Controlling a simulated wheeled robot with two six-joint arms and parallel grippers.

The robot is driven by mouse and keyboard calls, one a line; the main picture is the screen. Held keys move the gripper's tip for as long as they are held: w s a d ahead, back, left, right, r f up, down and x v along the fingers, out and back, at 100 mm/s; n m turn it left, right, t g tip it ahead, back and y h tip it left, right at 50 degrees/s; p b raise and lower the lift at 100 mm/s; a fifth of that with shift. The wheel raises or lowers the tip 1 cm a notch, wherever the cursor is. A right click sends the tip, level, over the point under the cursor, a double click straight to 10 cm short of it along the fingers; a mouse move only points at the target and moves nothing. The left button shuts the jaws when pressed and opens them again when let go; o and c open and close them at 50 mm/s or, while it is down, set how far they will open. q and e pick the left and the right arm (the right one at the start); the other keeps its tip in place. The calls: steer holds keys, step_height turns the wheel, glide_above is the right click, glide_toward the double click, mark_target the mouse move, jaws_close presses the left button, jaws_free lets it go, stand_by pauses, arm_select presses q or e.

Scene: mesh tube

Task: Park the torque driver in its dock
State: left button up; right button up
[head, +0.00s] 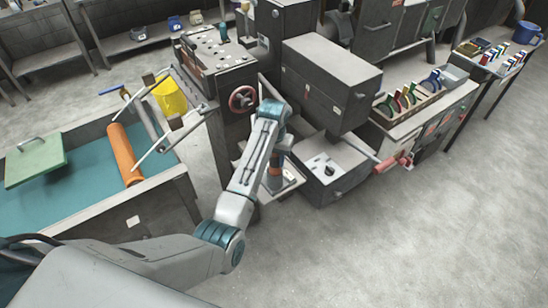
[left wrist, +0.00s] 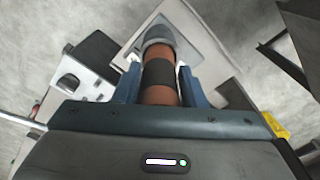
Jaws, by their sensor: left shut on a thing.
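The torque driver (left wrist: 160,94) is orange-brown with a dark band and a grey end. In the left wrist view it lies between the two blue fingers of my left gripper (left wrist: 159,78), which is shut on it. The driver's grey end (left wrist: 158,36) points away from the palm, over a pale grey plate (left wrist: 204,50), perhaps the dock. I cannot tell whether they touch. My right gripper is not in view.
A grey machine with a red handwheel (head: 242,98) stands close behind my left arm. A grey box unit (head: 330,168) is just right of the gripper. A teal-topped bench with an orange roll (head: 125,154) is at left. Open floor lies at front right.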

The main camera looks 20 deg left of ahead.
arm_select(q)
steer(key=shift+f, duration=0.3)
steer(key=o, duration=1.2)
steer(key=shift+c, duration=0.2)
